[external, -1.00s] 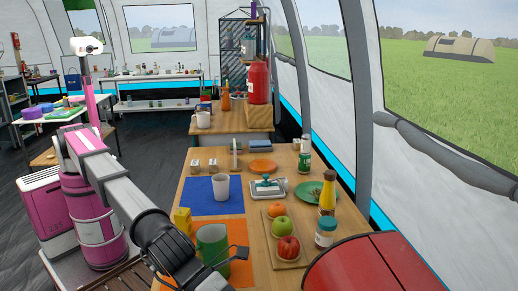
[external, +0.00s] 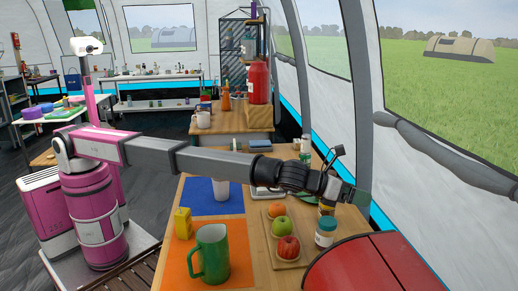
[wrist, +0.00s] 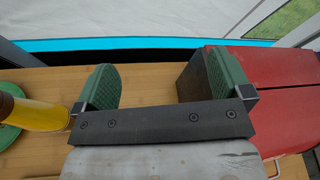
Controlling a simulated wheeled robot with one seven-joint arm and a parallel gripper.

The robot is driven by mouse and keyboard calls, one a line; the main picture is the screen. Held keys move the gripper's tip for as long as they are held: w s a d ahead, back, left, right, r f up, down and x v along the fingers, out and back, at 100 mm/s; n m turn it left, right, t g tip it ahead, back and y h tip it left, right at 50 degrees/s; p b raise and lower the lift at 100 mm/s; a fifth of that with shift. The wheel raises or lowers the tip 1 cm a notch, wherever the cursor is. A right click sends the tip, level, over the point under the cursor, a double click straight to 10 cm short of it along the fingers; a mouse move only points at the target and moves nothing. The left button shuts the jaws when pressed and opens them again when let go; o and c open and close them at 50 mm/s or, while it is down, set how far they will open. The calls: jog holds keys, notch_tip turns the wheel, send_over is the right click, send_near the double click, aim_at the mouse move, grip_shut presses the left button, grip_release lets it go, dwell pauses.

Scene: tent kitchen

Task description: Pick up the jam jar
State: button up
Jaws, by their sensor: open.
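The jar does not show in the wrist view.
A red box-like appliance (external: 365,268) is close on the right. A fruit board (external: 268,240), a green mug (external: 212,255) and a white cup (external: 221,192) stand nearby. The tent wall is close behind.

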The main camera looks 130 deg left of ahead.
aim_at(321, 224)
jog(key=s+d+f+g+y, duration=0.1)
jog(key=s+f+g, duration=0.1)
jog(key=s+f, duration=0.1)
jog(key=s+d+f+n+g+y, duration=0.1)
jog(key=s+d+f, duration=0.1)
jog(key=s+f, duration=0.2)
jog(key=s+d+f+g+y, duration=0.1)
jog(key=s+f+g, duration=0.1)
jog(key=s+f, duration=0.1)
jog(key=shift+s+d+f+n+g+y, duration=0.1)
jog(key=shift+f+n+g+y, duration=0.05)
jog(key=shift+f, duration=0.2)
jog(key=shift+s+d+f+n+g+y, duration=0.1)
jog(key=shift+f+n+g+y, duration=0.05)
jog(key=shift+f, duration=0.2)
jog(key=x, duration=0.7)
jog(key=shift+w+a+f, duration=0.1)
jog(key=shift+a, duration=0.05)
jog(key=c, duration=1.2)
